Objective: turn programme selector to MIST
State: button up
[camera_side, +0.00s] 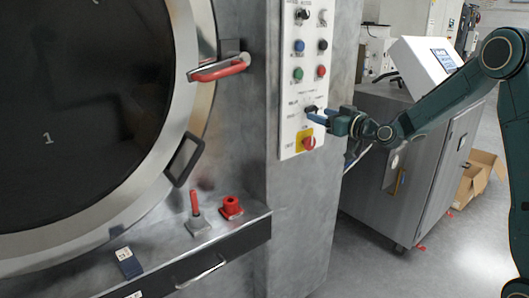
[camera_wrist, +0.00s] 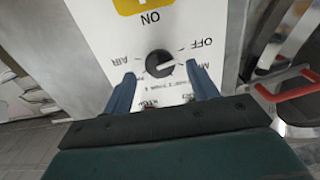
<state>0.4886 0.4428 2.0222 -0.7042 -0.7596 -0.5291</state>
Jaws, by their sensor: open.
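The programme selector is a round black knob (camera_wrist: 160,64) on the white panel, and it also shows in the side view (camera_side: 310,109). In the wrist view, a pale pointer mark on the knob points right, towards a partly hidden label starting "MI". "OFF" reads at upper right and "AIR" at left. My gripper (camera_wrist: 161,72) is open, with its blue fingers on either side of the knob and a visible gap to it. In the side view my gripper (camera_side: 319,116) is close in front of the panel at the selector. Whether the fingertips touch the panel is unclear.
A red knob on a yellow plate (camera_side: 305,142) sits just below the selector. Several coloured buttons and switches are above it on the control panel (camera_side: 291,85). The washer's red door handle (camera_side: 219,70) is to the left. A grey cabinet (camera_side: 410,150) stands right.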

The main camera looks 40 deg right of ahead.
jog(key=shift+w, duration=1.1)
jog(key=c, duration=1)
jog(key=shift+o, duration=0.2)
jog(key=shift+m, duration=3.9)
